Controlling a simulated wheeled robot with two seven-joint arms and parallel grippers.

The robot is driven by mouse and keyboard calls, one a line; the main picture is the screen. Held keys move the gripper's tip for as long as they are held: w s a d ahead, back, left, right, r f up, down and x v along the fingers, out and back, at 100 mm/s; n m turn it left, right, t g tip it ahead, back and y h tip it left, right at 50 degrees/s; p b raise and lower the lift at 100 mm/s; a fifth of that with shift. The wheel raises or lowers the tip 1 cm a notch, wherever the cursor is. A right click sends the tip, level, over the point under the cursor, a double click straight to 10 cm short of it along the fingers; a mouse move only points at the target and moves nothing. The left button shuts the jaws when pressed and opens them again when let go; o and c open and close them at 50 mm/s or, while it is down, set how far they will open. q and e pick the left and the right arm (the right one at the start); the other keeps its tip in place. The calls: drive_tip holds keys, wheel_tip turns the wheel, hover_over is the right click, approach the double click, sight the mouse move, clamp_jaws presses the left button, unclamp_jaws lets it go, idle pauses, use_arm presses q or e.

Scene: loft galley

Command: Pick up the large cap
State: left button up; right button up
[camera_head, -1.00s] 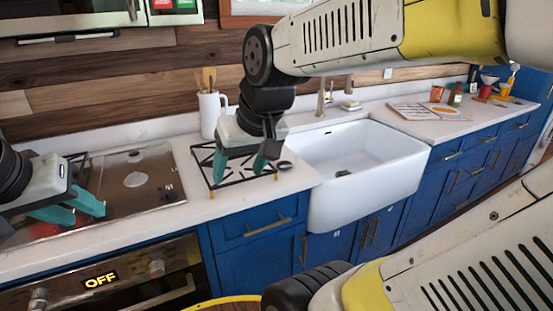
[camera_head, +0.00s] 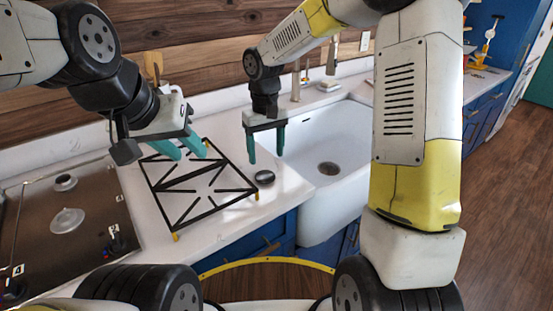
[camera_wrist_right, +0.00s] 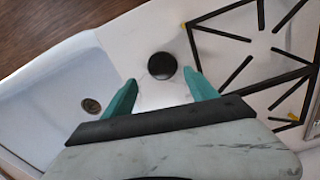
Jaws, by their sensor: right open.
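The large cap, a dark round disc (camera_head: 264,177), lies on the white counter between the black grate and the sink. My right gripper (camera_head: 266,158) is open above it, its teal fingers pointing down. In the right wrist view the cap (camera_wrist_right: 161,66) shows near the gap between the two fingertips (camera_wrist_right: 158,82), just beyond them, and nothing is held. My left gripper (camera_head: 188,153) hangs over the far part of the grate, its teal fingers apart and nothing visible between them.
The black grate (camera_head: 190,187) lies left of the cap. The white sink (camera_head: 345,190) is on the right. The cooktop (camera_head: 35,235) at left carries burner parts (camera_head: 67,221). Bare counter (camera_head: 285,190) surrounds the cap.

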sight(264, 174)
wheel_tip(264, 174, down, 2)
drive_tip(key=f, duration=0.5)
drive_tip(key=shift+w+a+f, duration=0.1)
drive_tip(key=shift+w+a, duration=0.15)
drive_tip(key=shift+a, duration=0.05)
drive_tip(key=c, duration=1.2)
drive_tip(key=shift+r, duration=0.45)
drive_tip(key=r, duration=0.1)
drive_tip(key=s+r, duration=0.1)
drive_tip(key=r, duration=0.1)
drive_tip(key=s+r, duration=0.1)
drive_tip(key=s, duration=1.4)
